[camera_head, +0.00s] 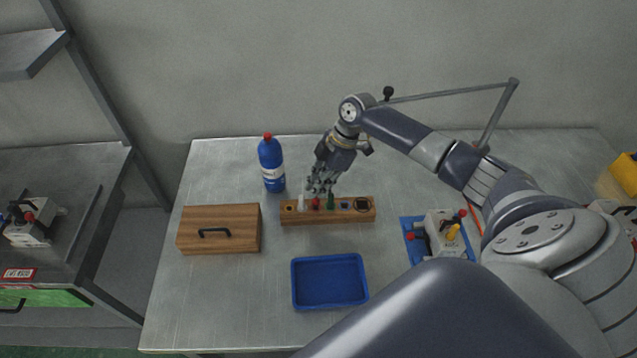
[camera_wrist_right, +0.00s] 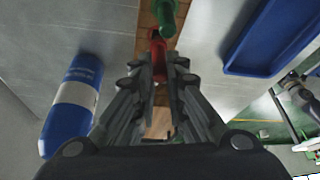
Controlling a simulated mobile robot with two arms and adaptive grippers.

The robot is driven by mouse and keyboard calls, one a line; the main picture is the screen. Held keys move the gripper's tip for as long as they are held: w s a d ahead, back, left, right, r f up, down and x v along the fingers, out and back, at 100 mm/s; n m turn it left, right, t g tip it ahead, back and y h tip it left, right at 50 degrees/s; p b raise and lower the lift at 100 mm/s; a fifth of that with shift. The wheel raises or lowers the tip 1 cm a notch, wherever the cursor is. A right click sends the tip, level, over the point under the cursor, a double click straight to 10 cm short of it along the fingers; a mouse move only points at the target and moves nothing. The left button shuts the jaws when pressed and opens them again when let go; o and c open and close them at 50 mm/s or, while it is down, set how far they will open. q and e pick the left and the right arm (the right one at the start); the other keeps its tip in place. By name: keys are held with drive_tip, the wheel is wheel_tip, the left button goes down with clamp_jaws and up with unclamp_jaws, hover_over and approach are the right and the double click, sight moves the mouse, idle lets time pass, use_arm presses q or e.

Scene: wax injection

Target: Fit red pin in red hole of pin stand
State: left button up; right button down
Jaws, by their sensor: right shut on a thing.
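The wooden pin stand (camera_head: 290,217) lies on the metal table, and its edge also shows in the right wrist view (camera_wrist_right: 146,20). My left gripper is not in view.
A blue bottle (camera_head: 271,165) stands behind and left of the stand. A wooden box (camera_head: 188,229) with a black handle is at left. An empty blue tray (camera_head: 330,303) lies in front. A small device (camera_head: 441,232) on a blue base is at right.

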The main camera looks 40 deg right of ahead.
drive_tip(key=shift+f+b, duration=0.65)
drive_tip(key=shift+f, duration=0.55)
drive_tip(key=c, duration=1.5)
unclamp_jaws()
drive_tip(key=shift+c, duration=0.2)
drive_tip(key=v, duration=1.2)
drive_tip(key=shift+a+f, duration=0.1)
